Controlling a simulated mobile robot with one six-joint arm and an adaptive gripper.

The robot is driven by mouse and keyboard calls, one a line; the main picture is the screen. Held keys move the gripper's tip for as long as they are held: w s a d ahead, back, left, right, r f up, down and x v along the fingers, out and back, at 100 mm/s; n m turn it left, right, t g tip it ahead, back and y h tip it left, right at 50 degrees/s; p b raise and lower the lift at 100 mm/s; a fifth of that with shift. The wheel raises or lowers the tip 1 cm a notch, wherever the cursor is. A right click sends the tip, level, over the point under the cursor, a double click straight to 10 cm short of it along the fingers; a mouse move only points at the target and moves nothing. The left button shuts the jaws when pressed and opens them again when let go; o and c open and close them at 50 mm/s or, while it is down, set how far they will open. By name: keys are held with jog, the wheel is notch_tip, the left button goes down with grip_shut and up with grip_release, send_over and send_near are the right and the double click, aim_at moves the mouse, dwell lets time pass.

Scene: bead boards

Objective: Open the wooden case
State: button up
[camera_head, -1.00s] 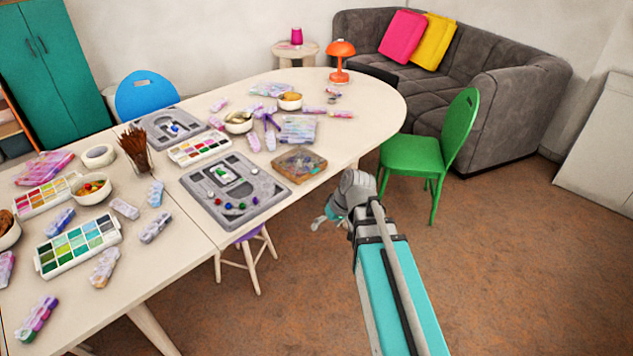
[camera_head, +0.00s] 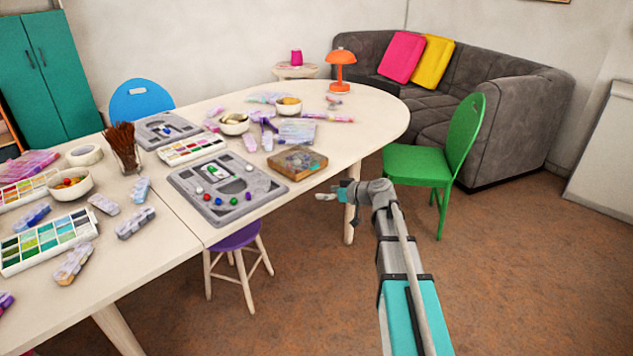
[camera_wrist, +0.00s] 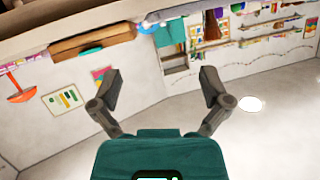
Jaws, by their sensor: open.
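The wooden case (camera_head: 297,161) is a small flat box with a patterned top, shut, lying on the pale table near its front edge, right of the grey bead board. In the wrist view a brown wooden box side, which looks like the same case (camera_wrist: 92,42), shows at the upper left. My gripper (camera_head: 325,196) is in front of the table edge, below and right of the case, and apart from it. In the wrist view my gripper's fingers (camera_wrist: 160,88) are spread wide with nothing between them.
A grey bead board (camera_head: 178,179) with several coloured beads lies left of the case. Bags and bowls crowd the table (camera_head: 365,120) behind it. A green chair (camera_head: 415,166) stands to the right of my arm. A purple stool (camera_head: 238,238) is under the table. The floor in front is clear.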

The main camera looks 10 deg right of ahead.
aim_at(316, 168)
jog(key=w+d+f+t+b, duration=0.2)
jog(key=w+d+t+b, duration=0.3)
jog(key=w+d+b, duration=0.2)
jog(key=shift+w+d+f, duration=0.2)
jog(key=shift+d+f, duration=0.1)
jog(key=shift+d, duration=0.2)
jog(key=shift+w+a, duration=0.1)
jog(key=shift+a, duration=0.05)
jog(key=x, duration=1.3)
jog(key=shift+w+a, duration=0.15)
jog(key=shift+a, duration=0.1)
jog(key=shift+r, duration=0.1)
jog(key=c, duration=1.3)
jog(key=shift+c, duration=0.2)
